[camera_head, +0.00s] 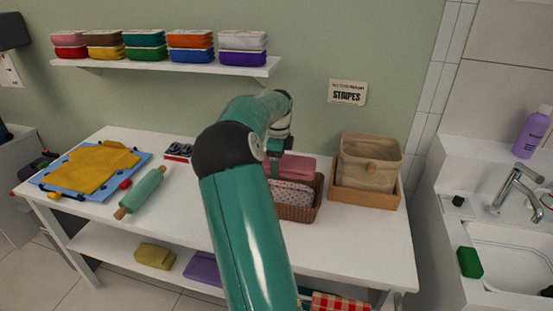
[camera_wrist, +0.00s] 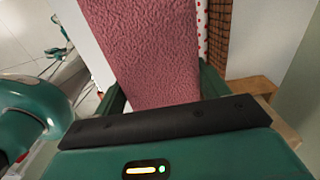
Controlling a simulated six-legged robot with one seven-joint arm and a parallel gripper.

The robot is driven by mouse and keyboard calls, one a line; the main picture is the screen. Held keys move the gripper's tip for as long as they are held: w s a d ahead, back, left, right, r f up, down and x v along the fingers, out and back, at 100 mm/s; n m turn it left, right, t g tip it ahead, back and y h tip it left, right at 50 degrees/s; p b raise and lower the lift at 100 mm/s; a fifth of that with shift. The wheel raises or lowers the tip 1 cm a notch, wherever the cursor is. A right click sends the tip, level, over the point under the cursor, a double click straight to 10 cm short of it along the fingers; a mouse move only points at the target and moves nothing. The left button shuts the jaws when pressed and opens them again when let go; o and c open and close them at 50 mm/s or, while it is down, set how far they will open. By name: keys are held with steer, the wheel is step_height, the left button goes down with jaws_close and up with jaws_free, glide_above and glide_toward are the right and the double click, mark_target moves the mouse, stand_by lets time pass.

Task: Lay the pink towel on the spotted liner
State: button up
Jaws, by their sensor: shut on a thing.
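The pink towel (camera_head: 295,166) is folded and held in my gripper (camera_head: 272,164), by the wicker basket (camera_head: 301,213). In the wrist view the towel (camera_wrist: 145,50) fills the middle, between the two green fingers of my gripper (camera_wrist: 158,90). The spotted liner (camera_head: 292,194) is pale with red dots and lies inside the basket. In the wrist view a strip of the liner (camera_wrist: 202,30) and the basket's brown wall (camera_wrist: 218,38) show just right of the towel. My arm hides the basket's left part. Whether the towel touches the liner cannot be told.
A wooden tray with a beige bin (camera_head: 369,164) stands right of the basket. A rolling pin (camera_head: 141,193) and a yellow cloth (camera_head: 92,168) on a blue board lie left. A shelf (camera_head: 165,65) with folded cloths hangs above. The table's front right is clear.

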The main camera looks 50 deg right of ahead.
steer(key=shift+s+d+f, duration=0.1)
steer(key=shift+s+f, duration=0.05)
steer(key=shift+f, duration=3.45)
steer(key=shift+s+f, duration=0.1)
steer(key=shift+f, duration=3.45)
steer(key=shift+f, duration=0.45)
steer(key=o, duration=0.8)
steer(key=shift+o, duration=0.2)
steer(key=shift+c, duration=0.5)
step_height(320, 180, up, 9)
